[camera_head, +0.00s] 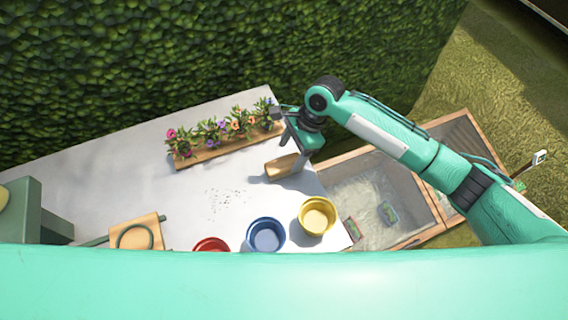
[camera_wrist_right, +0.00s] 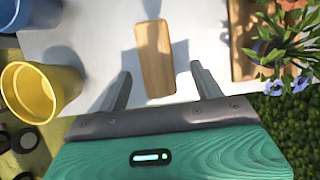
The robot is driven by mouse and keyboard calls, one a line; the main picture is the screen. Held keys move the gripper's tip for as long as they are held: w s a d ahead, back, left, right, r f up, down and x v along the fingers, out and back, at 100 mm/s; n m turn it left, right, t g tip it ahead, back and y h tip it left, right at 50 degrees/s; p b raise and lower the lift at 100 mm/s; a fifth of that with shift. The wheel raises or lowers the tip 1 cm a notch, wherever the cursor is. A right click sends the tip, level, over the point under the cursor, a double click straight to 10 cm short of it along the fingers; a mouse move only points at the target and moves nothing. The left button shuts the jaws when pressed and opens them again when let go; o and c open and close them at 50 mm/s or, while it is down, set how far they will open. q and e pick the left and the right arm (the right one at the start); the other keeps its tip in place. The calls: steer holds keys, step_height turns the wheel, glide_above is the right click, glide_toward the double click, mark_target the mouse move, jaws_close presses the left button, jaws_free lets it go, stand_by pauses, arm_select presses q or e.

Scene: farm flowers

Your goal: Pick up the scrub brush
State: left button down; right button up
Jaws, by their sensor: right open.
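The scrub brush shows as a tan wooden block (camera_head: 283,167) on the white table, near its right edge in the head view. In the right wrist view the wooden block (camera_wrist_right: 155,58) lies ahead of my right gripper (camera_wrist_right: 160,84), roughly centred between its two fingers. My right gripper (camera_head: 291,148) is open and empty, over the table close to the block. I cannot tell whether either finger touches it. The brush's bristles are not visible. My left gripper is not in view.
A planter of flowers (camera_head: 225,143) stands behind the brush, before a hedge. Yellow (camera_head: 317,216), blue (camera_head: 266,235) and red (camera_head: 211,244) pots stand in front. Wood-framed beds (camera_head: 372,200) lie right of the table. The table's middle is mostly clear, with small dark specks.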

mark_target(286, 162)
steer(key=shift+s+a+f, duration=0.1)
steer(key=shift+f, duration=0.15)
steer(key=p+x, duration=0.1)
steer(key=x, duration=0.3)
steer(key=shift+s+a+f, duration=0.1)
steer(key=shift+s, duration=0.1)
steer(key=shift+f, duration=0.2)
arm_select(q)
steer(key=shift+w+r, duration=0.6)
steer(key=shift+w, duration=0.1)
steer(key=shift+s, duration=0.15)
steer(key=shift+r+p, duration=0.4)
steer(key=shift+p, duration=0.05)
arm_select(e)
steer(key=shift+f, duration=0.1)
steer(key=c, duration=1.1)
